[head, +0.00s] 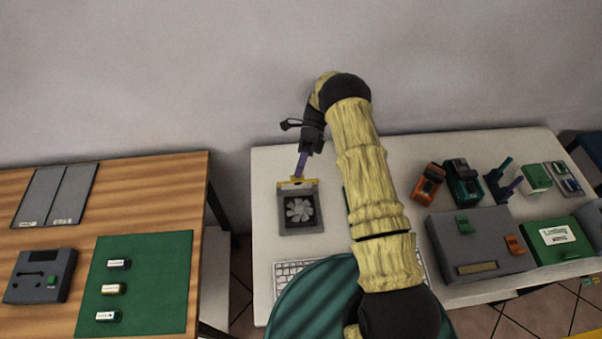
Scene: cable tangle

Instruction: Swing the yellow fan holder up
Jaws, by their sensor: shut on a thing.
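The yellow fan holder (297,184) is a narrow bar with short raised ends, along the back edge of a grey box (301,225). A round grey fan (299,209) sits in the box's square recess, in the open. My gripper (304,152) is above and behind the holder, pointing down. It is shut on a slim purple piece (301,164) that runs down to the middle of the yellow bar. I cannot tell whether the purple piece is fixed to the bar or only touches it. The jaw tips are small and dark here.
My arm crosses the white table right of the fan box and hides part of a keyboard (292,266). A teal chair back (310,300) is in front. Grey and green boxes and small devices crowd the right side. Table left of the fan box is clear.

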